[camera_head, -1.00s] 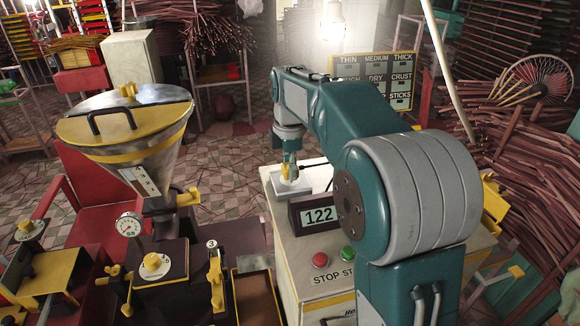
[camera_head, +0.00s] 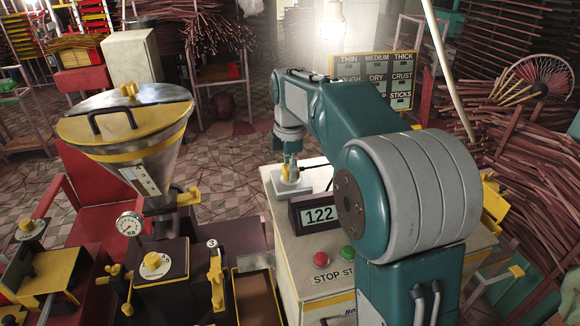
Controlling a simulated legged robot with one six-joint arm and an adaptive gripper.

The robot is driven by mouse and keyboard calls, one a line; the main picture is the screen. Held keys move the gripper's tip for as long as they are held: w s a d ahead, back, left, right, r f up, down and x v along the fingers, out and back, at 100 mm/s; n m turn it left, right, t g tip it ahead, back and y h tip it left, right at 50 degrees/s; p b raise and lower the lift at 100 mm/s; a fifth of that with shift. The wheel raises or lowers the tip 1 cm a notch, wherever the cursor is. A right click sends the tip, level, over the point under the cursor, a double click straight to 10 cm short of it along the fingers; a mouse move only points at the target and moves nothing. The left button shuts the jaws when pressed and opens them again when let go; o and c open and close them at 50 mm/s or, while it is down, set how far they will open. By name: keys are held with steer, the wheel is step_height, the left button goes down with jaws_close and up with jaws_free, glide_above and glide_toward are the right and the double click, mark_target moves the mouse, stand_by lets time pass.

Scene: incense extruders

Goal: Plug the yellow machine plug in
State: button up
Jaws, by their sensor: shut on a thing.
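My gripper (camera_head: 290,168) points down at the back left of the white control cabinet. It is shut on a small yellow plug (camera_head: 289,176), which sits at the top of a pale block (camera_head: 291,191) on the cabinet top. The gripper hides part of the plug, so I cannot tell how deep it sits in the block. A dark cable shows to the right of the block, partly hidden by the display. The yellow and dark extruder machine (camera_head: 150,262) with its steel hopper (camera_head: 150,150) stands to the left.
The cabinet (camera_head: 300,258) carries a display (camera_head: 318,213) reading 122, a red button (camera_head: 320,259) and a green button (camera_head: 347,252). A sign board (camera_head: 402,92) stands behind my arm. Incense stick bundles (camera_head: 530,150) crowd the right. Tiled floor (camera_head: 225,160) is open behind.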

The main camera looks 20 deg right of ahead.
steer(key=shift+f, duration=0.25)
steer(key=o, duration=1.1)
steer(key=shift+o, duration=0.2)
step_height(320, 180, up, 12)
steer(key=shift+w+f, duration=0.1)
